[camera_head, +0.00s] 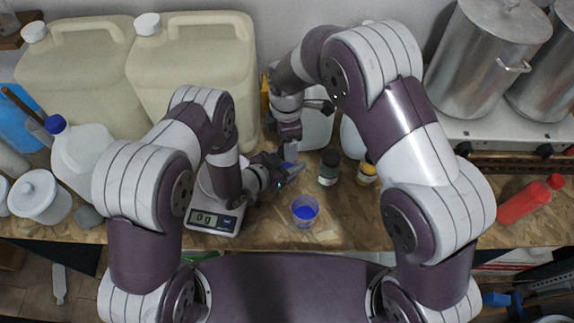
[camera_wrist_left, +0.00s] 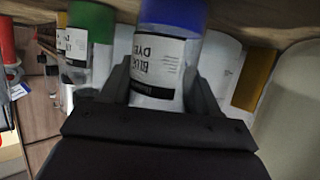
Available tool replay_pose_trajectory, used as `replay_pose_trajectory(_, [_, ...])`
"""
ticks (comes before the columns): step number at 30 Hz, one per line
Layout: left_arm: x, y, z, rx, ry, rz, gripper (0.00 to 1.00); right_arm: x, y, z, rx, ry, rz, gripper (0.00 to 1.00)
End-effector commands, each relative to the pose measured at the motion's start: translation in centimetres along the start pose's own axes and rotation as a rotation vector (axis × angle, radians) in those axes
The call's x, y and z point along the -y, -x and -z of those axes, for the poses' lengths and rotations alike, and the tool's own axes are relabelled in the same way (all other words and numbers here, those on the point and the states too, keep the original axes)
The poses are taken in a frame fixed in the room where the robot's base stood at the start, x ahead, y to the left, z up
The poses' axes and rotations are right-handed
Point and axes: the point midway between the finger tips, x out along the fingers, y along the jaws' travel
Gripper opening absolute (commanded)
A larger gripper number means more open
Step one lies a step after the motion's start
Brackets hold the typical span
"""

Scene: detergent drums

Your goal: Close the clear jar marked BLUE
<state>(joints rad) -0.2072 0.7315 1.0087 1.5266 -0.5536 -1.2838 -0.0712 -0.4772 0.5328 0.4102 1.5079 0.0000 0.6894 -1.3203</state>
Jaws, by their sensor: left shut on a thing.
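A clear jar (camera_wrist_left: 158,70) with a white label reading BLUE DYE is between the fingers of my left gripper (camera_wrist_left: 160,82) in the left wrist view. One end of it is blue and lies against the wooden surface; the other end is hidden by the gripper, so I cannot tell whether it has a lid. In the head view my left gripper (camera_head: 284,170) is shut on this jar, of which a bit of blue (camera_head: 288,165) shows. My right gripper (camera_head: 291,150) points down right above it; its fingers are too small to read.
A dark green jar (camera_head: 329,168) and a yellow jar (camera_head: 367,173) stand to the right. A scale (camera_head: 213,218) is at left, large canisters (camera_head: 195,75) behind. Bench at right of the cup is clear.

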Motion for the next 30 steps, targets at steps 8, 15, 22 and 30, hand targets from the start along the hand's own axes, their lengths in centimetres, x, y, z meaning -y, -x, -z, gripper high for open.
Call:
replay_pose_trajectory(8, [0.0,0.0,0.0,0.0,0.0,0.0,0.0,0.1,1.4,0.0,0.001,0.0,0.002,0.72])
replay_pose_trajectory(15, [0.0,0.0,0.0,0.0,0.0,0.0,0.0,0.0,2.0,0.0,0.0,0.074,0.0,0.69])
replay_pose_trajectory(22, [0.0,0.0,0.0,0.0,0.0,0.0,0.0,0.0,4.6,0.0,0.0,0.496,0.001,0.69])
replay_pose_trajectory(30, [0.0,0.0,0.0,0.0,0.0,0.0,0.0,0.1,4.9,0.0,0.0,0.562,0.002,0.69])
